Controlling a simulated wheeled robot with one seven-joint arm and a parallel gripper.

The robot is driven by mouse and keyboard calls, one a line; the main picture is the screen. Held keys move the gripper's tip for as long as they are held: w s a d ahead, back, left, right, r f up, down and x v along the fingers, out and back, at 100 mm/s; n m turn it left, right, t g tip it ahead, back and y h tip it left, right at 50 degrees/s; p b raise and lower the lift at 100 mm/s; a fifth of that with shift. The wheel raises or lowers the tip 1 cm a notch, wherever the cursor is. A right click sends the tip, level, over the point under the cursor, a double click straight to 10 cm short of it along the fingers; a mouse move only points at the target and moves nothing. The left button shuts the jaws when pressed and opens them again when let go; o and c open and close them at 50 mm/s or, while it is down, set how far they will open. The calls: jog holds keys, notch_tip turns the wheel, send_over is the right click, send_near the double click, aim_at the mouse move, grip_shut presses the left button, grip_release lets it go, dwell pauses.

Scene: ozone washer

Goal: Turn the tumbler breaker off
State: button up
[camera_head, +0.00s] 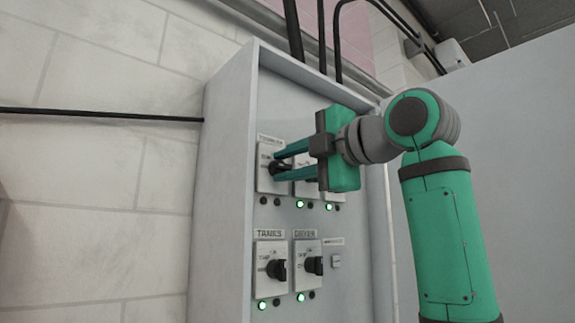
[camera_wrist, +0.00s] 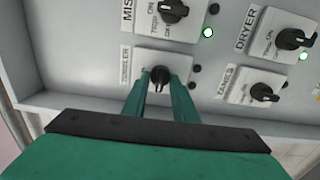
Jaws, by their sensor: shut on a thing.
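The tumbler breaker (camera_head: 263,183) is a white plate with a black rotary knob at the upper left of the panel. My gripper (camera_head: 276,166) reaches it from the right with two long green fingers. In the wrist view, my gripper (camera_wrist: 160,78) is shut on the black knob (camera_wrist: 158,84), with one finger on each side. The fingers hide part of the knob and the plate's markings, so I cannot tell the exact setting. The two small lamps (camera_wrist: 195,76) beside this breaker look dark.
Another breaker (camera_wrist: 167,15) with a lit green lamp adjoins the tumbler breaker. The grey cabinet's side walls (camera_head: 228,190) frame the panel. Black cables (camera_head: 337,40) enter from above.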

jog(key=o, duration=1)
jog(key=shift+s, duration=0.1)
jog(key=v, duration=1)
jog(key=shift+s+d, duration=0.25)
